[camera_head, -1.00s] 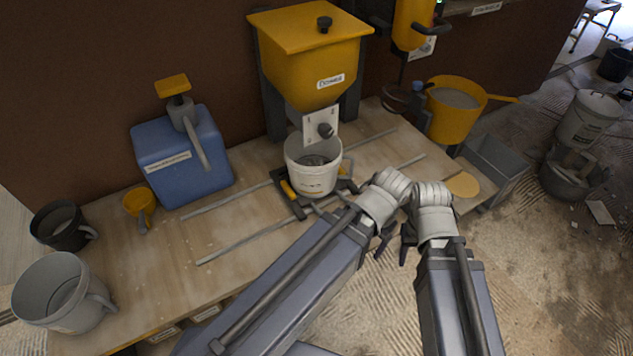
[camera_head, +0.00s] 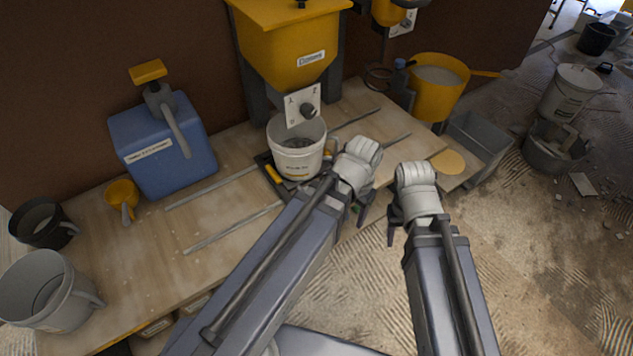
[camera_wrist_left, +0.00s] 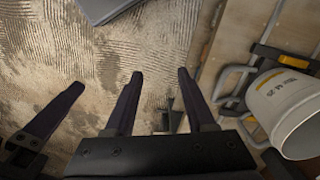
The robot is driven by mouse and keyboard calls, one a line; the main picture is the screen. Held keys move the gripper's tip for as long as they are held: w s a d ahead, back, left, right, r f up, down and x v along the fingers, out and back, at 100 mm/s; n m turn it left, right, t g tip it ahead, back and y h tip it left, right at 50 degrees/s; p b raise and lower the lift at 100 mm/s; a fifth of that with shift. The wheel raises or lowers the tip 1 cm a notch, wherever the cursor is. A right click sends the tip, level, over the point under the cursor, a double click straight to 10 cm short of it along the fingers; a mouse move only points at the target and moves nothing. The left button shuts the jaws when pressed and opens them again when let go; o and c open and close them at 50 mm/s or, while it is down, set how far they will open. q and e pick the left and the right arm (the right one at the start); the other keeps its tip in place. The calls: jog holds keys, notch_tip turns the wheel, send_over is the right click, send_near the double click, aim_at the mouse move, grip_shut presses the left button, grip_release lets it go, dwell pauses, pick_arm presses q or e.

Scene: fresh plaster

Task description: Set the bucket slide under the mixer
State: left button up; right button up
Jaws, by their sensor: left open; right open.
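The bucket slide (camera_head: 262,161) is a dark carriage with a yellow part on the bench rails, and a white bucket (camera_head: 295,158) stands on it below the yellow hopper. The wrist view also shows the bucket (camera_wrist_left: 288,103) and grey loop handles (camera_wrist_left: 232,84) at right. The yellow mixer (camera_head: 385,12) is at the top right, cut off by the picture edge. My left gripper (camera_head: 355,208) is open and empty, just right of the bucket and slide, not touching the handles in the wrist view (camera_wrist_left: 158,85). My right gripper (camera_head: 394,222) is open and empty, further right, off the bench edge.
A yellow hopper (camera_head: 290,45) with a dial plate stands above the bucket. Metal rails (camera_head: 235,227) run along the bench. A blue canister (camera_head: 165,150), mugs and a yellow scoop (camera_head: 122,196) are left. A yellow tub (camera_head: 437,95) and grey trough (camera_head: 478,138) are right.

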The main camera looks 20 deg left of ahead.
pick_arm(q)
jog(key=w+a+f+m+t+h+b, duration=0.1)
jog(key=w+a+f+h+b, duration=0.1)
jog(key=w+a+f+b, duration=0.35)
jog(key=w+a+f+m+t+h+b, duration=0.2)
jog(key=w+a+f+h+b, duration=0.1)
jog(key=w+a, duration=0.55)
jog(key=b+x, duration=0.7)
jog(key=x, duration=0.1)
jog(key=shift+w, duration=0.3)
jog(key=shift+r, duration=0.1)
grip_shut()
dwell(0.6)
